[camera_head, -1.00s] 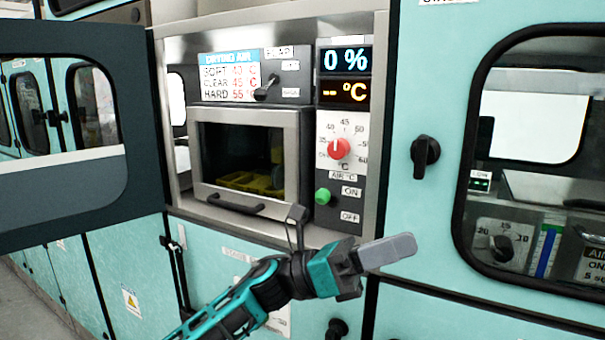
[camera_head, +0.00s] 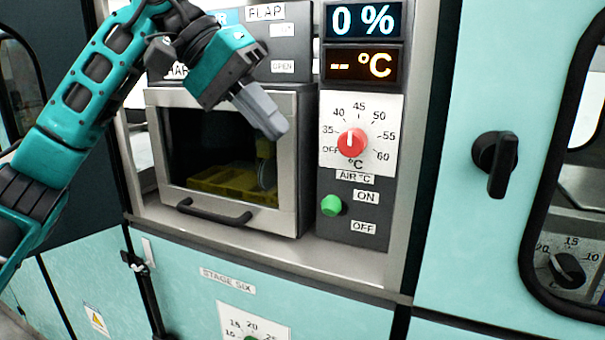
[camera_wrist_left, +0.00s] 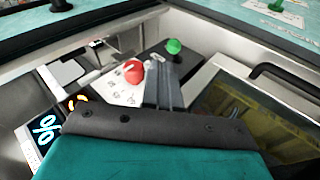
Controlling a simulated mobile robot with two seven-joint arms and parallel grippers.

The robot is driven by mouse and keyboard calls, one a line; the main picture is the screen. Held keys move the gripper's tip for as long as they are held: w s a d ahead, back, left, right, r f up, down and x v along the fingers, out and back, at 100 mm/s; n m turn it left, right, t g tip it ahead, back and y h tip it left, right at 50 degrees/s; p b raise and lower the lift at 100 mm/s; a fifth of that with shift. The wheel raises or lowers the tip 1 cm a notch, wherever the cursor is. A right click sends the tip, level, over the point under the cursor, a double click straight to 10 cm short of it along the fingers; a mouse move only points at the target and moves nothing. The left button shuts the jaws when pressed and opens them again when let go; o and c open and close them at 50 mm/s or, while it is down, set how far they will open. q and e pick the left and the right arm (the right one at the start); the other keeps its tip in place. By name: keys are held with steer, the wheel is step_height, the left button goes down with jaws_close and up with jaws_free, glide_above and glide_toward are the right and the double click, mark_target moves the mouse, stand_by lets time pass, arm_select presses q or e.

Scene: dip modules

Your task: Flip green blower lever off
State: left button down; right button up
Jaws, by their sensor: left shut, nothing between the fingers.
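The green blower lever (camera_head: 331,205) is a round green knob low on the dark control panel. It sits left of the ON label (camera_head: 365,196), nearer to it than to the OFF label (camera_head: 363,227) below. My left gripper (camera_head: 268,117) is shut and empty. In the head view it is above and left of the lever, in front of the oven door's upper right. In the left wrist view the green knob (camera_wrist_left: 174,46) shows just beyond the shut fingertips (camera_wrist_left: 163,78), with a visible gap. My right gripper is not in view.
A red temperature dial (camera_head: 352,142) sits above the lever. The oven door (camera_head: 300,165) is closed, with a dark handle (camera_head: 213,213) at its lower edge. A black latch (camera_head: 495,160) projects from the teal panel at right. A steel ledge (camera_head: 330,262) runs below.

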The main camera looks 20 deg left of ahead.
mark_target(324, 199)
arm_select(q)
steer(key=a, duration=0.1)
steer(key=a+r, duration=0.1)
steer(key=a+y, duration=0.1)
steer(key=shift+w+r+m+t, duration=0.15)
steer(key=shift+r+m+t, duration=0.15)
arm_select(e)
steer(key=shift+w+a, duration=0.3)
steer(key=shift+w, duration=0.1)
arm_select(q)
steer(key=x, duration=1.4)
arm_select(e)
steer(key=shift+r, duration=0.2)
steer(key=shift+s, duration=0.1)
